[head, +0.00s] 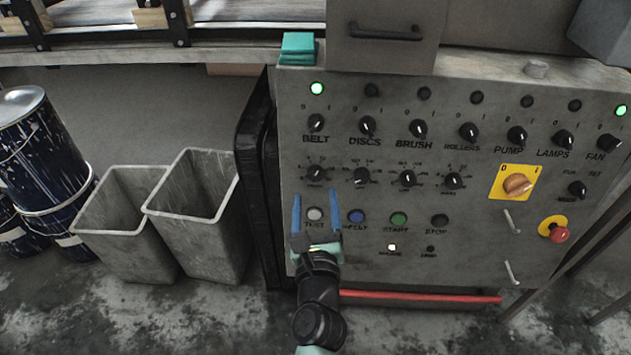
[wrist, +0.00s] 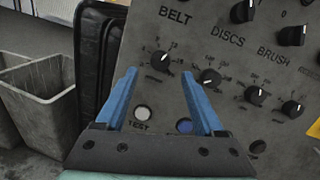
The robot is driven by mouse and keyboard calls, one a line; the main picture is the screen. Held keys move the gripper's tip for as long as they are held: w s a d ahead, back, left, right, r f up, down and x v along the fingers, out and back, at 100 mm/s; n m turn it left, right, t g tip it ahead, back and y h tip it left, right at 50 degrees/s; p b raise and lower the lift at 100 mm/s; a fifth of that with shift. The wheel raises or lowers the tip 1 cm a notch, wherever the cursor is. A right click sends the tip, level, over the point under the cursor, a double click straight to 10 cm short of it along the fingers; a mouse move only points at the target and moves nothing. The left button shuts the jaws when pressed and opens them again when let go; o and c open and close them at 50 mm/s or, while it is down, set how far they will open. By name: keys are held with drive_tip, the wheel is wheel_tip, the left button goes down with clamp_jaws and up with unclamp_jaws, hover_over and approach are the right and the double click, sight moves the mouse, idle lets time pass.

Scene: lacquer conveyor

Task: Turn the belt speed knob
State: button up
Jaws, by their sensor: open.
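The belt speed knob (head: 315,173) is a small black dial with a white pointer and a ring of scale marks. It sits below the BELT switch knob (head: 315,123) on the grey panel (head: 455,245). In the wrist view the speed knob (wrist: 160,58) shows just beyond and between the fingertips, its pointer toward the upper right. My gripper (head: 316,203) is open and empty, with two blue fingers. In the head view its tips lie just below the knob, on either side of the white TEST button (head: 315,214). I cannot tell the distance to the panel.
A similar dial (head: 361,176) sits close to the right of the speed knob. A blue button (head: 356,216) is beside the right finger. A red bar (head: 420,298) runs along the panel's lower edge. Grey bins (head: 197,215) stand on the left.

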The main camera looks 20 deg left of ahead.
sight(315, 176)
drive_tip(key=b+x, duration=0.1)
drive_tip(key=x, duration=0.4)
drive_tip(key=shift+w+a, duration=0.15)
drive_tip(key=shift+w, duration=0.15)
clamp_jaws()
